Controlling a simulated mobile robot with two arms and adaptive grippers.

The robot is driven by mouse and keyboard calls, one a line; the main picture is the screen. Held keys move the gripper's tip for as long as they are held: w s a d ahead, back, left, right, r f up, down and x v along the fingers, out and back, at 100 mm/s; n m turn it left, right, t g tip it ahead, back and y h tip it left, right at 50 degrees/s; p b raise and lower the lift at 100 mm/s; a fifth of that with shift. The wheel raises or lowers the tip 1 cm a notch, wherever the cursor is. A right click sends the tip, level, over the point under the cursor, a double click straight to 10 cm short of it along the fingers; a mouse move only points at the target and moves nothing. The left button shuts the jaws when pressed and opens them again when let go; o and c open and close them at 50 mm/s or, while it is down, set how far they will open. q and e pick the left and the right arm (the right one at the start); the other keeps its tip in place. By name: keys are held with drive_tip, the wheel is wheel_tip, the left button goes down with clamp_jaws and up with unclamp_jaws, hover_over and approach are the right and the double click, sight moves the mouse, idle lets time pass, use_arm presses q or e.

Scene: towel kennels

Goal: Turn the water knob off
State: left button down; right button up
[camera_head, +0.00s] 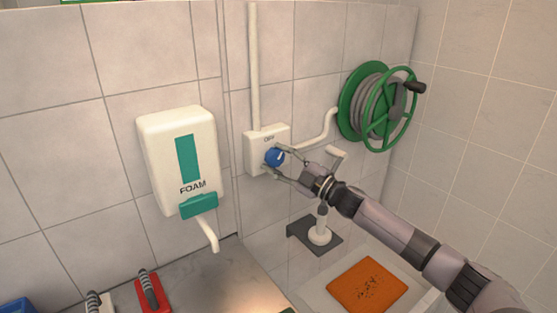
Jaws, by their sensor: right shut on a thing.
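The blue water knob (275,157) sits on the front of a white wall box (255,148). The box is marked OFF above the knob. A pale line shows on the knob's face; its exact heading is hard to read at this size. My right gripper (279,161) reaches in from the lower right and is shut on the knob, with a finger on either side of it. My left gripper is not in view.
A white FOAM dispenser (166,160) hangs on the wall to the left. A green hose reel (380,107) is at the upper right.

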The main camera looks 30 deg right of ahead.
drive_tip(key=n+g+p, duration=0.1)
drive_tip(key=n, duration=0.1)
drive_tip(key=n+p, duration=0.1)
drive_tip(key=n, duration=0.1)
drive_tip(key=shift+r+n+g, duration=0.1)
drive_tip(key=shift+n+g, duration=0.3)
drive_tip(key=shift+n+g+p, duration=0.4)
drive_tip(key=shift+n+p, duration=0.35)
drive_tip(key=shift+n, duration=0.45)
drive_tip(key=shift+f, duration=0.2)
drive_tip(key=o, duration=1.1)
drive_tip(key=shift+s, duration=0.1)
drive_tip(key=v, duration=1.2)
drive_tip(key=shift+r, duration=0.15)
